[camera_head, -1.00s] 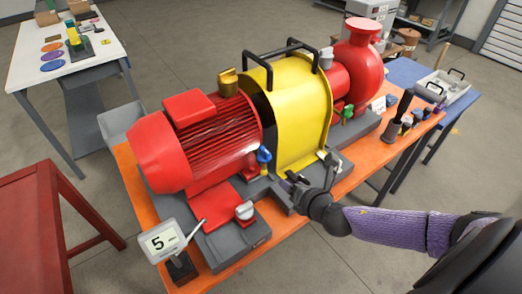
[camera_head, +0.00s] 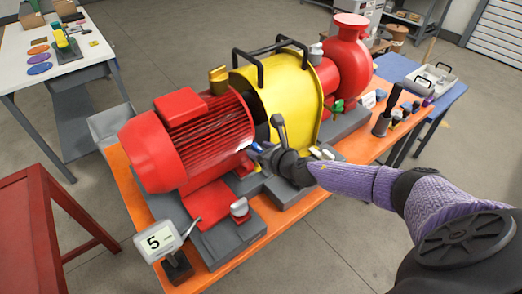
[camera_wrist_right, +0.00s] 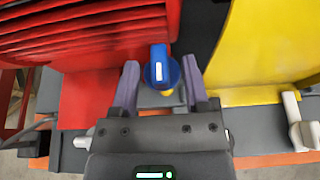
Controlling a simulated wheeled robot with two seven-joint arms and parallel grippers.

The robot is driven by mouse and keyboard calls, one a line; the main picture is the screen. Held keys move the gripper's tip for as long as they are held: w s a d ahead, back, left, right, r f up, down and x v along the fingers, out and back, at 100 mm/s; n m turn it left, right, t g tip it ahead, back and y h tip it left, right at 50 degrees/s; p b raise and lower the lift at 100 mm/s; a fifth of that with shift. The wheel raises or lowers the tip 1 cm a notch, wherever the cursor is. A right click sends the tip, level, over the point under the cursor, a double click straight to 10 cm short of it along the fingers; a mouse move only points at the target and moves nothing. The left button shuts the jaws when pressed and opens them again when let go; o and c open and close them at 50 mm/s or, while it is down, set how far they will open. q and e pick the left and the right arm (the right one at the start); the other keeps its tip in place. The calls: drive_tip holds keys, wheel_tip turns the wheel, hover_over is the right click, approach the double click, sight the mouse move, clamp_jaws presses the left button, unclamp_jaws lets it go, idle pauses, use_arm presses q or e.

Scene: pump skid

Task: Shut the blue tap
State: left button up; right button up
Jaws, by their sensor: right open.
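The blue tap (camera_wrist_right: 160,72) is in the wrist view, with a blue handle carrying a white mark that stands upright in the picture. It sits in front of the gap between the red motor (camera_wrist_right: 85,40) and the yellow guard (camera_wrist_right: 265,50). My right gripper (camera_wrist_right: 160,64) is open, one finger on each side of the handle, with a visible gap on both sides. In the head view my right gripper (camera_head: 262,149) is at the motor's right end and mostly hides the tap. My left gripper is not in view.
A white lever (camera_wrist_right: 298,122) is right of my gripper. A green tap (camera_head: 337,106) is near the red pump (camera_head: 347,70).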

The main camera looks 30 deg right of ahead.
drive_tip(key=c, duration=0.7)
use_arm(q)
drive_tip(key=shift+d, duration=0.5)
use_arm(e)
clamp_jaws()
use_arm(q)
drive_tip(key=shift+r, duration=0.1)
